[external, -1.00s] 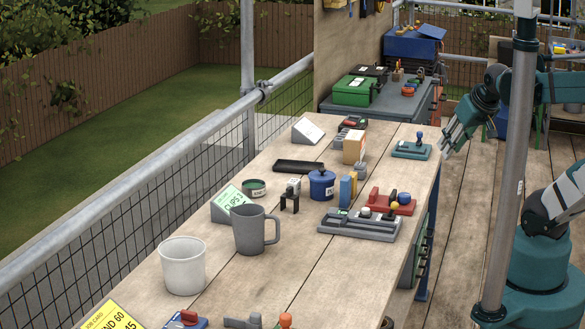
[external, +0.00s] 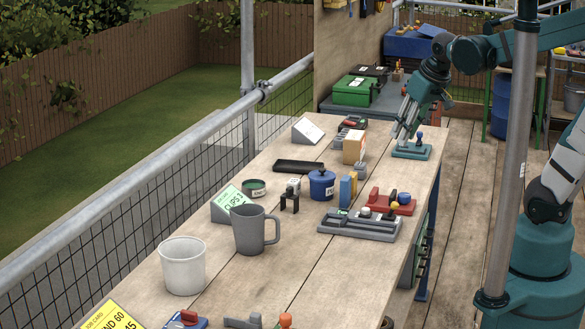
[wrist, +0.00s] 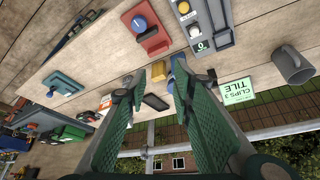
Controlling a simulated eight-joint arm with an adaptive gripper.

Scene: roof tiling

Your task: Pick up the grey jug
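The grey jug (external: 249,231) stands upright on the near half of the wooden bench, its handle toward the right. It also shows in the wrist view (wrist: 292,66) at the right edge. My gripper (external: 401,136) is at the far right of the bench, near a teal block, well apart from the jug. In the wrist view my gripper (wrist: 159,74) has its two green fingers spread with a gap between them, and nothing is held.
A white bucket (external: 183,266) stands just in front of the jug, and a green-labelled sign (external: 227,201) is close behind it. A blue pot (external: 321,185), grey tray (external: 358,224) and red fixture (external: 390,203) lie between gripper and jug. A metal post (external: 509,165) stands right of the bench.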

